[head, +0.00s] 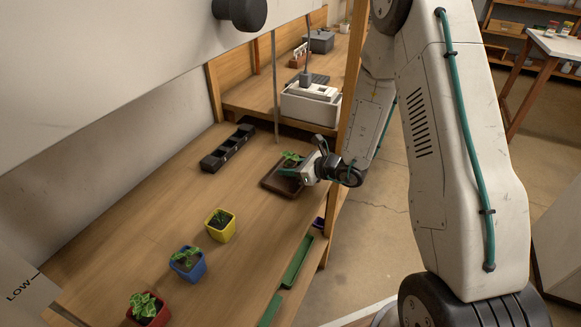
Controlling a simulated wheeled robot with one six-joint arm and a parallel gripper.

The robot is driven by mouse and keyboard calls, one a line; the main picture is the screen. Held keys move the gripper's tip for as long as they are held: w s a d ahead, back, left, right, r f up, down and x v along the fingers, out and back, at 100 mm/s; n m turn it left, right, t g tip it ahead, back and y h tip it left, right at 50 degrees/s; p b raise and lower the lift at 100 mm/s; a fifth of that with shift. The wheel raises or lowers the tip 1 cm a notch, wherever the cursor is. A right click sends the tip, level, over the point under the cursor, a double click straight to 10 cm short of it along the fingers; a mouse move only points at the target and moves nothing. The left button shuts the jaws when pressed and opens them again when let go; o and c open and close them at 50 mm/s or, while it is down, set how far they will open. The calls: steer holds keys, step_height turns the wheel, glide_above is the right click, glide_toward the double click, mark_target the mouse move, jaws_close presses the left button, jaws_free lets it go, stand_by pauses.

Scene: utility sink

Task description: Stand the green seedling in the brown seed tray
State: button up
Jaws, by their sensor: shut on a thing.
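The brown seed tray (270,184) lies on the wooden bench near its right edge. My gripper (291,164) is over the tray, reaching in from the right. It is shut on the green seedling (291,156), whose leaves show just above the fingers. The fingers and my wrist hide the lower part of the seedling and part of the tray. I cannot tell whether the seedling touches the tray.
A black compartment tray (228,148) lies to the left. Potted plants in yellow (220,225), blue (188,264) and red (148,309) pots stand toward the front. A white box (311,105) stands behind. The bench's middle is clear.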

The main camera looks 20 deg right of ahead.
steer(key=o, duration=1)
steer(key=shift+f, duration=0.1)
